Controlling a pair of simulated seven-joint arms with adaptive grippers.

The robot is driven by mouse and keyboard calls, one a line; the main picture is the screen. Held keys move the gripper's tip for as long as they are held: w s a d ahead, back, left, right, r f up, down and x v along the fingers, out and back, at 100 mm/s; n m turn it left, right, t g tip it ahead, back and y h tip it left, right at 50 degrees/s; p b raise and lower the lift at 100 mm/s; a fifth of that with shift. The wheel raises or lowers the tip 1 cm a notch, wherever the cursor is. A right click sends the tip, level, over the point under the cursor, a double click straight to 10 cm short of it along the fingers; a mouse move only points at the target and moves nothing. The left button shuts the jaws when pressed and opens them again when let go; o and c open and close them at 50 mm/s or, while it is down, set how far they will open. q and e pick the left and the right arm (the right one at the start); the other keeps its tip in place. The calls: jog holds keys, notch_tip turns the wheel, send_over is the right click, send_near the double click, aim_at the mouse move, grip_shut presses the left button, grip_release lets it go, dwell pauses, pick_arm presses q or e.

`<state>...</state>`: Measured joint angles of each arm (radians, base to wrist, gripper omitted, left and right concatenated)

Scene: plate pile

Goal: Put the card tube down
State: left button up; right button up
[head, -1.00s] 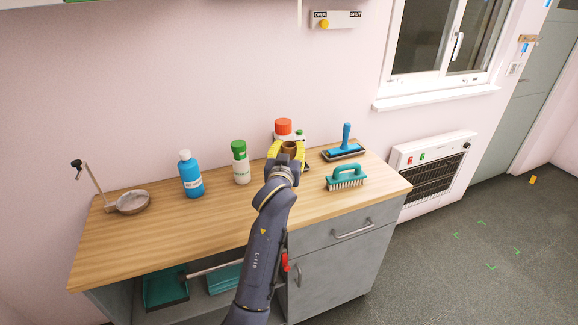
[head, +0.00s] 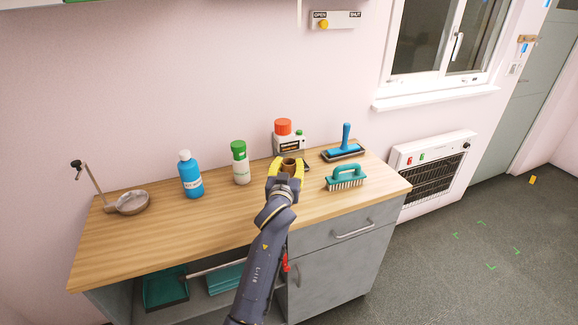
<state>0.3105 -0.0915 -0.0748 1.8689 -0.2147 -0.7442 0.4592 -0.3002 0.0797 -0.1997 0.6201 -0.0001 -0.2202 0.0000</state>
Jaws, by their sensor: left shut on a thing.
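The brown card tube (head: 290,163) is upright between the yellow fingers of my left gripper (head: 287,168), over the wooden worktop (head: 215,222). Only its open top end shows; its lower part is hidden behind the gripper and wrist. My left gripper is shut on the tube. I cannot tell whether the tube's bottom touches the worktop. My right gripper is not in the head view.
A green-capped bottle (head: 240,163) and a blue bottle (head: 190,176) are to the left. A green brush (head: 346,178) and a blue-handled roller (head: 344,145) are to the right. The worktop's left-front area is clear.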

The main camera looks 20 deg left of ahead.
pick_arm(q)
jog(key=shift+f, duration=0.15)
jog(key=o, duration=0.8)
jog(key=shift+o, duration=0.2)
jog(key=s+d, duration=0.1)
jog(key=s, duration=1.1)
jog(key=shift+d+r, duration=0.2)
jog(key=shift+d, duration=0.1)
